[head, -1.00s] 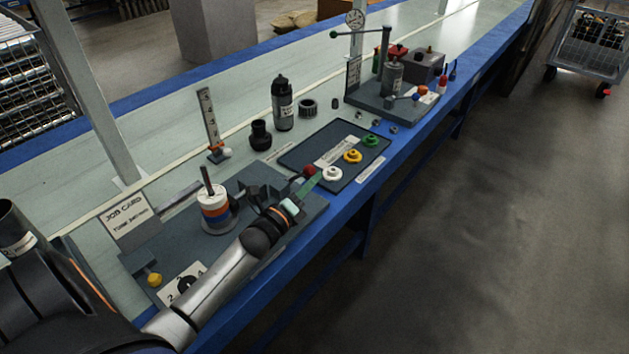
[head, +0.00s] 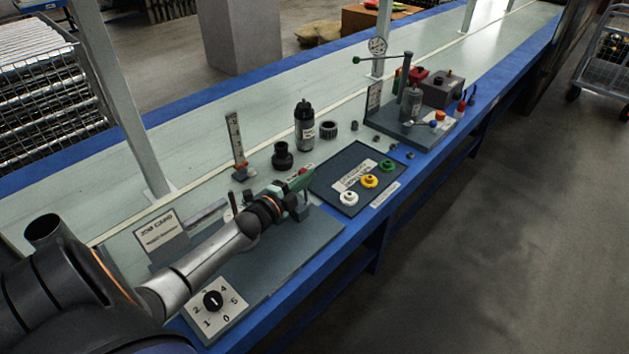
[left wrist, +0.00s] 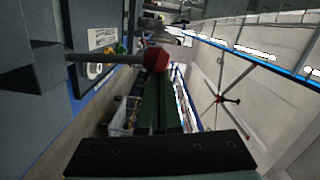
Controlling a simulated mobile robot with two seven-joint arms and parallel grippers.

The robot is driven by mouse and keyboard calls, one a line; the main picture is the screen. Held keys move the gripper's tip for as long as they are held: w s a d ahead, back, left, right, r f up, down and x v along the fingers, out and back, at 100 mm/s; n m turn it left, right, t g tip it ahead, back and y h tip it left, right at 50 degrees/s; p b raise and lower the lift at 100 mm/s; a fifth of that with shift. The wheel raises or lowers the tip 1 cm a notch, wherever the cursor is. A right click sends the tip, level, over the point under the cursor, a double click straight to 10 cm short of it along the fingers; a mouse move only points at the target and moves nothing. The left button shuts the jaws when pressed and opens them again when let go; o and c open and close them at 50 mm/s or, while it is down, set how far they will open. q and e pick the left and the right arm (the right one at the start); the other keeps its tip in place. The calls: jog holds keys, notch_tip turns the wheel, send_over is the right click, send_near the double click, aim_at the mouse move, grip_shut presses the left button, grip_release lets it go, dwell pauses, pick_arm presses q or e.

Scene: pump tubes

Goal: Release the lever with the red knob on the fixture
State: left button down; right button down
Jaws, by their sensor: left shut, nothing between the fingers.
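The fixture's grey base plate (head: 290,250) lies at the near left of the bench in the head view. The red knob (head: 307,169) shows as a small patch just behind my left gripper (head: 300,182), which is shut and empty. In the left wrist view, the red knob (left wrist: 156,60) sits at the end of a grey lever (left wrist: 110,58) that runs from a dark block (left wrist: 35,65). The shut green fingers (left wrist: 158,90) reach right up to the knob; I cannot tell whether they touch it. My right gripper is not in view.
A dark tray (head: 330,190) with white, yellow and green rings lies right of the gripper. A numbered dial (head: 213,301) is at the near end. A second fixture (head: 410,125) stands farther right.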

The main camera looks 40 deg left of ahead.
pick_arm(q)
jog(key=shift+a+n, duration=0.6)
jog(key=shift+a, duration=0.15)
jog(key=shift+w+a, duration=0.1)
jog(key=shift+a, duration=0.5)
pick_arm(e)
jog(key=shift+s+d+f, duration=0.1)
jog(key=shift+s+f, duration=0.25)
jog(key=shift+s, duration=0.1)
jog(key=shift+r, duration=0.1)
pick_arm(q)
jog(key=shift+a, duration=0.1)
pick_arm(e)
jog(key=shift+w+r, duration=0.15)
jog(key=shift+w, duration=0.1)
